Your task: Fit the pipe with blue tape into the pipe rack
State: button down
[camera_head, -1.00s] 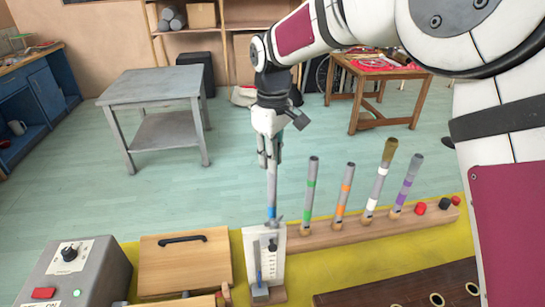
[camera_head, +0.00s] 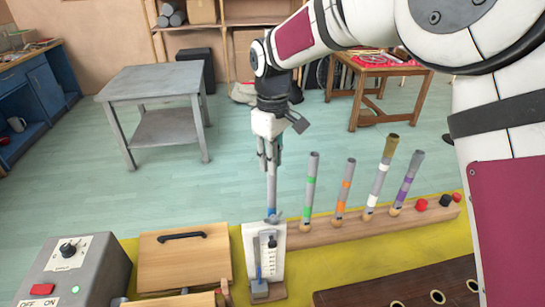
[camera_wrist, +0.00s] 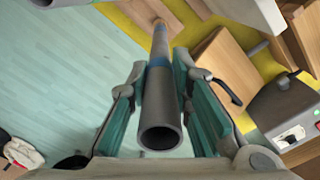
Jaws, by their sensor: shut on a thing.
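My gripper (camera_head: 269,158) is shut on the grey pipe with blue tape (camera_head: 271,186), holding it upright by its upper part. In the wrist view the pipe (camera_wrist: 160,112) runs between both fingers (camera_wrist: 160,82), its open top end facing the camera and its blue tape near the far end. The pipe rack (camera_head: 345,232) is a long wooden bar. Pipes with green (camera_head: 311,188), orange (camera_head: 344,190), white (camera_head: 376,180) and purple (camera_head: 404,184) tape stand in it. The held pipe is over the rack's left end. Its bottom is hidden behind a white panel, so I cannot tell whether it is seated.
The white panel (camera_head: 279,248) stands upright just in front of the held pipe. A wooden box with a black handle (camera_head: 182,262) and a grey switch box (camera_head: 75,272) are at the left. A dark wooden block with holes (camera_head: 410,289) lies at front right.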

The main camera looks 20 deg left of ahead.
jog(key=shift+f, duration=0.8)
jog(key=c, duration=1.4)
grip_release()
jog(key=shift+o, duration=0.2)
notch_tip(320, 180, up, 11)
jog(key=shift+r, duration=0.5)
